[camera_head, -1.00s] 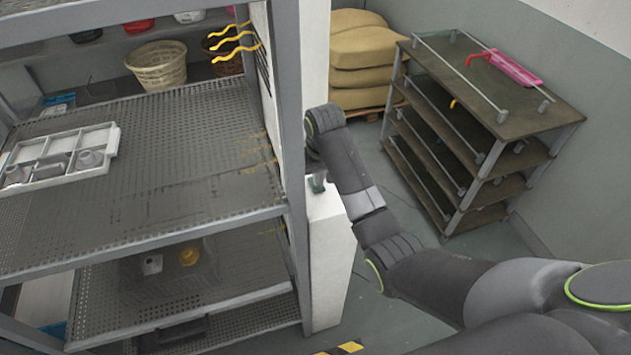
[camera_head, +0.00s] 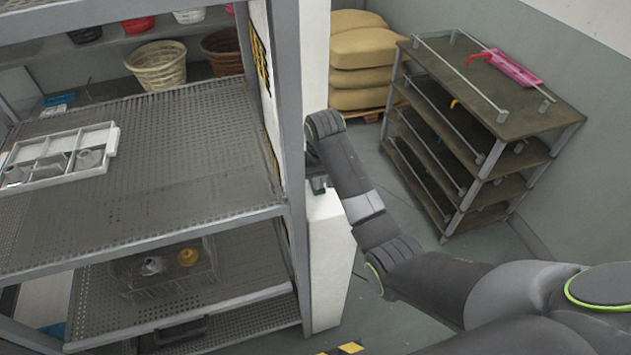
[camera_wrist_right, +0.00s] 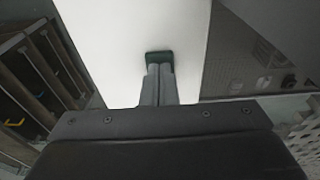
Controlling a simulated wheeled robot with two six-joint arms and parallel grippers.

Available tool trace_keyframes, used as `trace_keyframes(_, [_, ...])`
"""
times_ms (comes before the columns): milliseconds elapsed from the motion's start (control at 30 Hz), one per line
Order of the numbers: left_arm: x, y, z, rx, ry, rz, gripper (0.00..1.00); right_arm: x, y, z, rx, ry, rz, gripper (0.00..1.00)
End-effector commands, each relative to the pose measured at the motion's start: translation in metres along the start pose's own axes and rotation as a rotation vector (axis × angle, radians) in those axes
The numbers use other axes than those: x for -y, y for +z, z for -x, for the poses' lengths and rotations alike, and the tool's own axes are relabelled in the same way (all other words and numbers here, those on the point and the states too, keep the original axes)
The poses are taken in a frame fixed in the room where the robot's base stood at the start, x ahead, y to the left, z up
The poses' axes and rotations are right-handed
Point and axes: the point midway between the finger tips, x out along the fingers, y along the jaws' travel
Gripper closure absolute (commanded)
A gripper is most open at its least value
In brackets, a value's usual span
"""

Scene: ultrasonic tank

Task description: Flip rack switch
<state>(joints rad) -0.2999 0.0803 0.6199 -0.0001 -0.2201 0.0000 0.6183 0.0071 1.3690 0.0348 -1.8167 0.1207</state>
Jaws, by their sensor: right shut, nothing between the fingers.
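A small dark green switch (camera_wrist_right: 159,57) is on a white panel (camera_wrist_right: 100,30) in the right wrist view. My right gripper (camera_wrist_right: 159,72) is shut and empty, with its fingertips at the lower edge of the switch. Whether they touch it I cannot tell. In the head view the white panel (camera_head: 328,265) stands beside the grey metal rack (camera_head: 297,110). My right arm reaches to it, and a dark part at the gripper (camera_head: 318,185) shows small there, so the switch is not clear. My left gripper is not in view.
A brown shelf unit (camera_head: 520,115) with a pink item and sacks (camera_head: 360,60) stand behind. Floor between is clear.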

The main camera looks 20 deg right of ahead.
Motion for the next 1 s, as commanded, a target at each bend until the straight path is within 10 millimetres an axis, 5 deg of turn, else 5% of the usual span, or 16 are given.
trace_keyframes(367, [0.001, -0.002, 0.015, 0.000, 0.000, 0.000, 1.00, 0.000, -0.004, 0.026, -0.001, 0.000, 0.000, 1.00])
trace_keyframes(1000, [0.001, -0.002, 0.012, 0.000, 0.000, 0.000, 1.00, 0.000, -0.011, 0.069, -0.001, 0.000, 0.000, 1.00])
